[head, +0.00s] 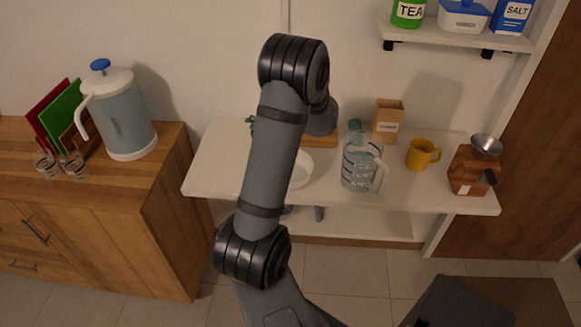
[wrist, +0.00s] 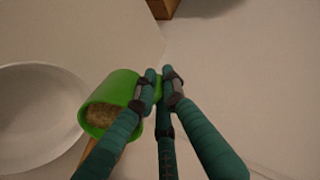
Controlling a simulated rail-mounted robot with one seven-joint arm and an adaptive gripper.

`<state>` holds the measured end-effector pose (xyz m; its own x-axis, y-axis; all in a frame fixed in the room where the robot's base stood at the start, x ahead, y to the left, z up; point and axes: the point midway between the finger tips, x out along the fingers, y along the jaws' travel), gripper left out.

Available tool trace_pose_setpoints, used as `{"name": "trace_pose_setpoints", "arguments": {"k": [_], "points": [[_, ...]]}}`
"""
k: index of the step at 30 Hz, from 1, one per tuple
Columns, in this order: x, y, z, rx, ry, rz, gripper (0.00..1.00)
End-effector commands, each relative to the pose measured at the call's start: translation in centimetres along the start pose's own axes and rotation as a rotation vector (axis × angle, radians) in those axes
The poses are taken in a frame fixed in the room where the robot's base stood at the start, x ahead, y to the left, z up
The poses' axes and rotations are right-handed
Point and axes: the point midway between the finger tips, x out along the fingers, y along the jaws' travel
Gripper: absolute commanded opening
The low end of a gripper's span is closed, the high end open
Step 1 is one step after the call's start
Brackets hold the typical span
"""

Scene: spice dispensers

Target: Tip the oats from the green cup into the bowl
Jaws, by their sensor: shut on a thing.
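The green cup (wrist: 112,86) is in my gripper (wrist: 160,78) in the wrist view. The teal fingers are shut on the cup's right side. The cup lies tilted, its mouth toward the lower left, with tan oats (wrist: 101,115) inside. The white bowl (wrist: 30,88) is at the left of that view, close beside the cup's mouth. I see no oats in the visible part of the bowl. In the head view the bowl (head: 302,170) shows partly behind my arm. The cup is hidden there, and I cannot make out the gripper clearly.
On the white table (head: 225,170), a glass jug (head: 360,165), a yellow mug (head: 421,154), a cardboard box (head: 388,120) and a wooden grinder (head: 472,170) stand right of the bowl. A wooden cabinet (head: 165,195) with a large pitcher (head: 123,115) is at left.

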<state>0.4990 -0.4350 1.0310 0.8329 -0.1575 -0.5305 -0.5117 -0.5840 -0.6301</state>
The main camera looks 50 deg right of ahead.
Motion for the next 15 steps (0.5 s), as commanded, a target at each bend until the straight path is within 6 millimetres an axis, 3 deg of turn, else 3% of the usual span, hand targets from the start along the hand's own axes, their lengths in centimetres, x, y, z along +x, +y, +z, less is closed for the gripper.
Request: {"name": "trace_pose_setpoints", "arguments": {"k": [15], "points": [[-0.1,0.21,0.32,-0.006,0.047,-0.052,0.0]]}}
